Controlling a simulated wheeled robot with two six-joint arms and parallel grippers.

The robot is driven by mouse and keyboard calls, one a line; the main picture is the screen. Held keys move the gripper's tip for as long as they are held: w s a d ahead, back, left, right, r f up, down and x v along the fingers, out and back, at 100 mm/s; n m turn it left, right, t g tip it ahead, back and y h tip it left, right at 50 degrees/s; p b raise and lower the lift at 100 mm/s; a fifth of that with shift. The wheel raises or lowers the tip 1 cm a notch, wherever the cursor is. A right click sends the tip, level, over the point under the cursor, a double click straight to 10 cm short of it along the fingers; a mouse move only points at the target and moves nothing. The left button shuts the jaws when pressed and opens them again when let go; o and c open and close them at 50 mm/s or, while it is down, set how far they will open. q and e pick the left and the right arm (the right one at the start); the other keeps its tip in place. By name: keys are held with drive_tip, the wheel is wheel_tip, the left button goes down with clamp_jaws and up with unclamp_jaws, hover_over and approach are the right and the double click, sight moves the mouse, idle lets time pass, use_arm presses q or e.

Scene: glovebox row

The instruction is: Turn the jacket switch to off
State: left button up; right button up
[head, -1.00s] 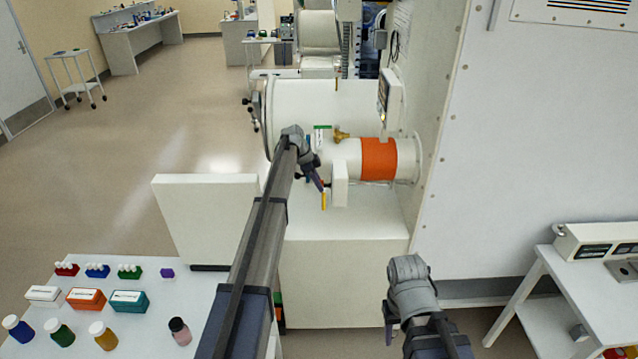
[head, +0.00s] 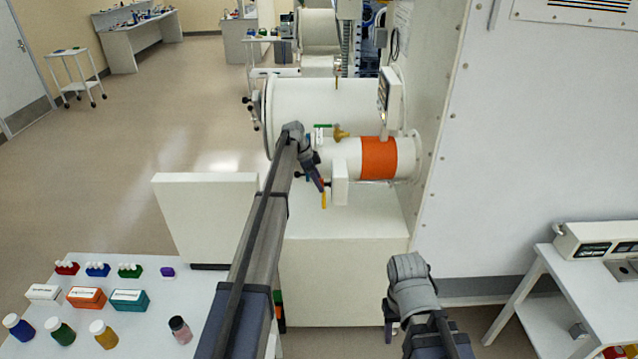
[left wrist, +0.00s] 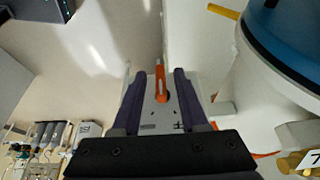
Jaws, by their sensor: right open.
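The jacket switch shows in the left wrist view as an orange handle (left wrist: 160,83) on a white plate (left wrist: 152,117) with small dark markings. My left gripper (left wrist: 159,82) is open, with one dark finger on each side of the handle and a gap visible on both sides. In the head view my left gripper (head: 319,183) is at the left side of a small white box (head: 340,184) below the orange-jacketed tube (head: 378,158); it hides most of the switch there. My right gripper (head: 388,330) is low, in front of the bench, empty and apart from everything.
A yellow lever (head: 324,200) hangs beside the small box. A brass valve (head: 341,133) and a green-handled part (head: 322,126) sit above it. The glovebox wall (head: 520,150) stands right. A white table (head: 150,330) with bottles and racks is at lower left.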

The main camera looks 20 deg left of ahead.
use_arm(q)
drive_tip(key=shift+r, duration=0.15)
drive_tip(key=p+v, duration=0.7)
drive_tip(key=shift+a+r, duration=0.2)
drive_tip(key=s+d+f+n+g+y+b, duration=0.1)
drive_tip(key=s+d+f+n+b, duration=0.1)
drive_tip(key=s+d+f+b, duration=0.55)
drive_tip(key=s+d+f+n+y+b, duration=0.1)
drive_tip(key=s+d+f+n+b, duration=0.2)
drive_tip(key=s+d, duration=0.75)
drive_tip(key=s+d+f+n+y+b, duration=0.1)
drive_tip(key=s+f+b, duration=0.3)
drive_tip(key=s, duration=0.6)
drive_tip(key=s+d+f+n+y+b, duration=0.1)
drive_tip(key=s+d+f+n+b, duration=0.1)
drive_tip(key=s, duration=0.8)
drive_tip(key=s+d+f+n+y+b, duration=0.1)
drive_tip(key=s+d+f+n+b, duration=0.1)
drive_tip(key=s+f+b, duration=0.4)
drive_tip(key=s+f+n, duration=0.1)
drive_tip(key=s, duration=0.3)
drive_tip(key=shift+d+f+y, duration=0.3)
drive_tip(key=shift+d+f, duration=0.05)
drive_tip(key=shift+f, duration=0.05)
